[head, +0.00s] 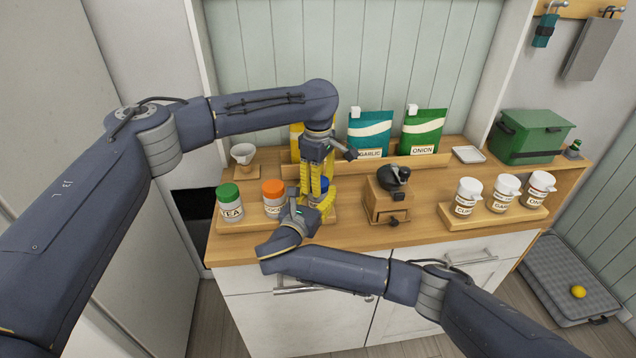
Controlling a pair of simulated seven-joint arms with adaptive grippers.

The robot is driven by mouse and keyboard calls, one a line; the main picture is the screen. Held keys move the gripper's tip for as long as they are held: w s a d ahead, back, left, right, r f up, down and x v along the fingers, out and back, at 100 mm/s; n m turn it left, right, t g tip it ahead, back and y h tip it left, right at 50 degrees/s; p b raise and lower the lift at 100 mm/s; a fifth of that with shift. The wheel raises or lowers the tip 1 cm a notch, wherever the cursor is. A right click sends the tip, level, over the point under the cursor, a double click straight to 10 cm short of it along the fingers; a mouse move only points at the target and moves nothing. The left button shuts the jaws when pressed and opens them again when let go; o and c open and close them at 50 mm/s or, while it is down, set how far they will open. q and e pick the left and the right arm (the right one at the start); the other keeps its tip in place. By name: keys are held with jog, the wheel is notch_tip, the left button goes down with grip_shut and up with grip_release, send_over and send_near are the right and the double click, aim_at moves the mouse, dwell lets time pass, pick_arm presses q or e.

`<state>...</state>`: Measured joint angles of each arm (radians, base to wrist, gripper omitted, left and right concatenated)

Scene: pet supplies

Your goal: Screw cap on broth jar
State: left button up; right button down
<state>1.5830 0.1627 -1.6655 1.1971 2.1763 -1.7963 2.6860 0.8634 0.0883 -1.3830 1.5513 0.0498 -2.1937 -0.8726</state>
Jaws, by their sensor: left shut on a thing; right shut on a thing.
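A jar with a blue cap (324,184) stands at the right end of the front-left wooden tray, mostly hidden behind my grippers. Its label cannot be read; it seems to be the broth jar. My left gripper (320,192) reaches down from above with its yellow fingers shut at the blue cap. My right gripper (322,208) comes from the front, low beside the jar, and appears shut on its body. Whether the cap sits fully on the jar is hidden by the fingers.
On the same tray (245,224) stand a green-lidded tea jar (229,202) and an orange-lidded jar (273,198). A coffee grinder (386,203) is to the right. White-lidded jars (468,196) stand further right. Garlic (370,134) and onion (423,132) bags are behind.

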pick_arm(q)
jog(key=shift+m, duration=0.5)
jog(key=o, duration=1.2)
jog(key=shift+r, duration=0.1)
jog(key=shift+r, duration=2.15)
jog(key=shift+o, duration=0.7)
